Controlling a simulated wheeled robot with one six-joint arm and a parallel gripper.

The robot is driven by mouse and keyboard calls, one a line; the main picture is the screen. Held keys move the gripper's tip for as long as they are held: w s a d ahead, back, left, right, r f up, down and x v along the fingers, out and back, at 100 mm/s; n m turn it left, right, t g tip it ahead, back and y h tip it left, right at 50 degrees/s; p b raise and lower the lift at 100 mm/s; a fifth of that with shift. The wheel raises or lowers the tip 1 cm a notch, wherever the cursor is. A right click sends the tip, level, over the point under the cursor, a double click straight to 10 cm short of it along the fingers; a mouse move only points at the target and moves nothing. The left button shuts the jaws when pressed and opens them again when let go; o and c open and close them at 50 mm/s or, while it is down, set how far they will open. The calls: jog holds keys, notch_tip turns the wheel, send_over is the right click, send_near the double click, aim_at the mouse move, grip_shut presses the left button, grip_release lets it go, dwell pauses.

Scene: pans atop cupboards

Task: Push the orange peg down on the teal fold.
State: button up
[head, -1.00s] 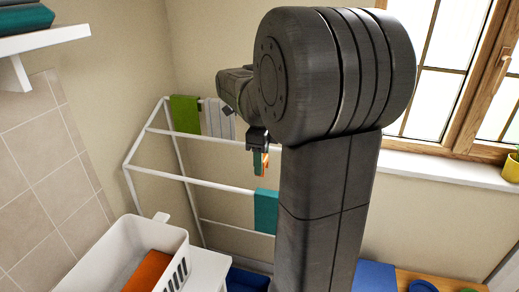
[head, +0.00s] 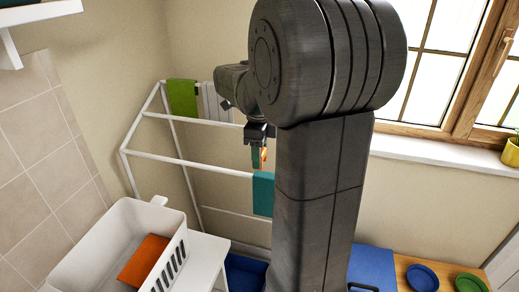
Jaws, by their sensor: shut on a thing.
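The teal fold (head: 263,193) hangs over the lower front rail of a white drying rack, its right side cut off by my arm. My gripper (head: 258,148) points down just above the fold's top edge and is shut on the orange peg (head: 264,154). The peg is small and partly covered by a finger. A narrow gap seems to lie between the peg and the fold, but I cannot tell the exact distance.
The white rack (head: 200,165) also holds a green cloth (head: 183,98) and a grey-white cloth (head: 217,103) at the back. A white basket (head: 100,228) with an orange cloth (head: 145,260) stands lower left. Blue and green dishes sit lower right.

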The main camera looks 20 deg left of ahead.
aim_at(259, 174)
jog(key=shift+f+b, duration=0.4)
jog(key=shift+f, duration=0.6)
jog(key=shift+p, duration=0.5)
dwell(0.9)
jog(key=shift+f+b, duration=0.95)
jog(key=shift+f, duration=0.7)
jog(key=o, duration=1)
notch_tip(259, 174, up, 14)
jog(key=shift+f+b, duration=0.1)
jog(key=shift+b, duration=0.25)
